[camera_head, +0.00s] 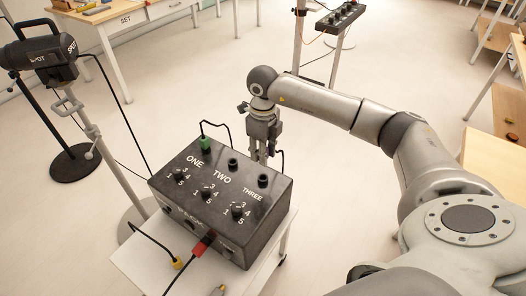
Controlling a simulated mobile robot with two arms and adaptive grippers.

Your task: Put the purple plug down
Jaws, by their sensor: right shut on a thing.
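My right gripper (262,152) points down at the back edge of the black control box (217,190), by the TWO and THREE columns. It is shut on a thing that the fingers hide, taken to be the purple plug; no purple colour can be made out. A black cable (282,158) shows just right of the fingers. A green plug (206,143) sits in the socket above ONE; the sockets above TWO and THREE look empty. A red plug (203,245) is at the box's front. My left gripper is not in view.
The box stands on a small white table (146,262), with a yellow plug (178,262) lying in front. A black spotlight (40,57) on a stand is at the left. Another device (340,17) stands at the back. Open floor surrounds the table.

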